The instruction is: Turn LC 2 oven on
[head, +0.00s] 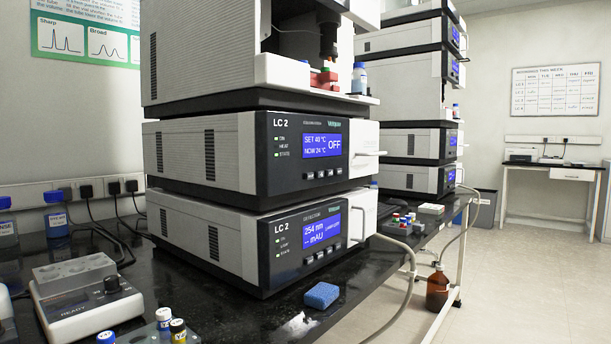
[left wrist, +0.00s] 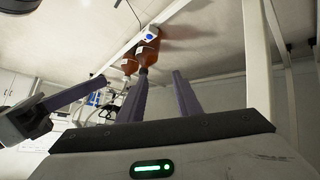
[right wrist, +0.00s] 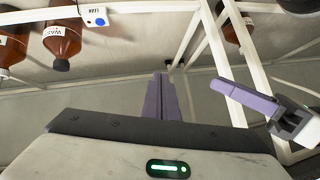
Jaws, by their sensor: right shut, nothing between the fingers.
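The LC 2 oven (head: 205,158) is the upper of two dark-fronted LC 2 boxes in the head view. Its blue display (head: 322,146) reads SET 40 °C, NOW 24 °C and OFF. A row of small buttons (head: 322,174) lies under the display, and small status lights (head: 277,147) sit to its left. The white door with a handle (head: 366,150) at its right end looks shut. Neither gripper shows in the head view. My left gripper (left wrist: 162,88) is open and empty. My right gripper (right wrist: 162,88) has its fingers together and empty. The oven is not seen in either wrist view.
An LC 2 detector (head: 205,232) stands under the oven, showing 254 nm. A blue sponge (head: 321,295) lies on the black bench (head: 215,318) in front. A second stack (head: 408,90) stands behind right. Open floor lies at right.

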